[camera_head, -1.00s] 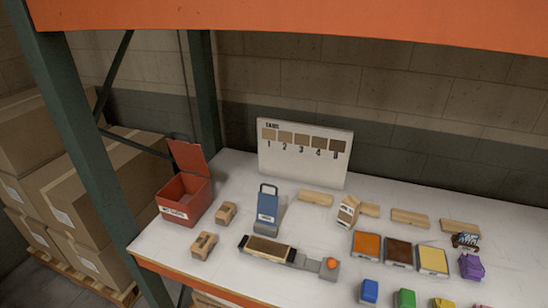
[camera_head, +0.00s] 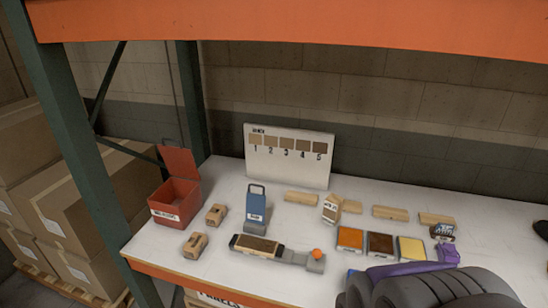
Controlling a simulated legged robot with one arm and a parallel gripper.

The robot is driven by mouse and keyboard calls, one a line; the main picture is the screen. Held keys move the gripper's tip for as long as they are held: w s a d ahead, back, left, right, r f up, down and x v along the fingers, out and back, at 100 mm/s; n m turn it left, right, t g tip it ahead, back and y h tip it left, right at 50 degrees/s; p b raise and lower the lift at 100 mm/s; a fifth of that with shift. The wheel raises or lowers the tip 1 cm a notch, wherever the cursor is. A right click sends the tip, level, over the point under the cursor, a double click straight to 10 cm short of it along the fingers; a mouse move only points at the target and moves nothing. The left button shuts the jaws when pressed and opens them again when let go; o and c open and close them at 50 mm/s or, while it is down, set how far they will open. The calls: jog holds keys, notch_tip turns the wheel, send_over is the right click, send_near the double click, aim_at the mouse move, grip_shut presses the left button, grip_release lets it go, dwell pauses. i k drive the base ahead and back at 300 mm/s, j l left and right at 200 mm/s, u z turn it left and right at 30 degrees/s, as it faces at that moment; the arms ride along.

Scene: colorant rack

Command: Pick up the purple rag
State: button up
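A purple rag (camera_head: 447,254) lies crumpled on the white shelf at the right, beside the yellow tray. A flat purple strip (camera_head: 402,268) shows just left of it, along the top edge of a dark grey ribbed part of my arm (camera_head: 430,288). I cannot tell whether this strip belongs to the rag. The arm part fills the lower right and hides the shelf there. The fingertips cannot be made out, so I cannot see whether my gripper is open or shut.
Orange (camera_head: 349,240), brown (camera_head: 380,245) and yellow (camera_head: 411,250) trays stand left of the rag. A dark patterned can (camera_head: 443,232) stands just behind it. Wood blocks (camera_head: 390,213) lie farther back. A black shape (camera_head: 541,230) cuts in at the right edge. A red bin (camera_head: 176,200) stands at left.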

aim_at(448, 252)
jog(key=z, duration=1.45)
